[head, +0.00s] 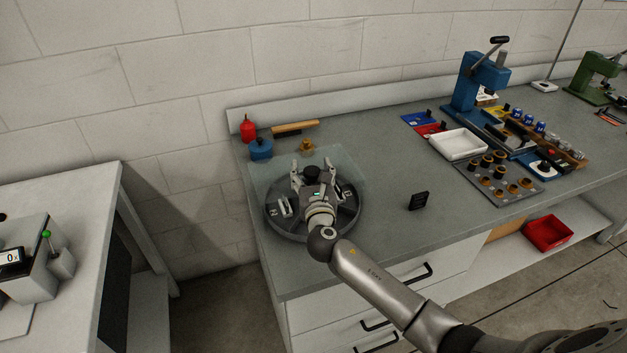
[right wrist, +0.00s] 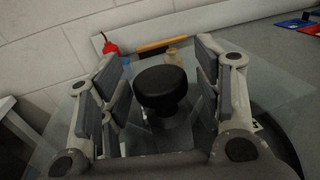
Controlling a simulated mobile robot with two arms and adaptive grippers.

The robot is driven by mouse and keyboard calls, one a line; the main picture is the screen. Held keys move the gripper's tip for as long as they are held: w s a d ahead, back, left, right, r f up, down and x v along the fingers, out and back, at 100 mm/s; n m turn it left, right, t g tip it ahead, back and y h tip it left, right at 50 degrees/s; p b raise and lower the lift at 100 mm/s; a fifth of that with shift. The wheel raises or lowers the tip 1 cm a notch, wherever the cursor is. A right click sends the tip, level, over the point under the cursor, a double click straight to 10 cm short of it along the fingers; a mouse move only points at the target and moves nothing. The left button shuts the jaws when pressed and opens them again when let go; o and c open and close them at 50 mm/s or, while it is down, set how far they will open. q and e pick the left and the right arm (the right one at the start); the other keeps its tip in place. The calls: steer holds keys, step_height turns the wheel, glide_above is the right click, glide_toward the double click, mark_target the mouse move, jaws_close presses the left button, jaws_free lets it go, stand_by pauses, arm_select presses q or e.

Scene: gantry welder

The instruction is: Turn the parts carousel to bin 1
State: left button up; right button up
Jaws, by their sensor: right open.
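The parts carousel (head: 350,219) is a round dark grey tray with dividers on the left end of the workbench. White number labels show in its sections; one at the right seems to read N or 2, but I cannot read them surely. A clear sheet covers its far part. A black knob (head: 312,172) stands at its centre. My right gripper (head: 312,166) is over the carousel with its fingers on either side of the knob. In the right wrist view the knob (right wrist: 160,88) sits between the open fingers, apart from both. My left gripper is not in view.
A red bottle (head: 248,130), a blue container (head: 261,149), a wooden-handled brush (head: 295,128) and a brass part (head: 307,146) stand behind the carousel. A small black sign (head: 418,201) is to its right. A blue press (head: 476,84) and white tray (head: 458,142) are farther right.

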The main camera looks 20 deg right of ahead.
steer(key=v, duration=1.1)
steer(key=shift+s, duration=0.35)
steer(key=shift+a, duration=0.1)
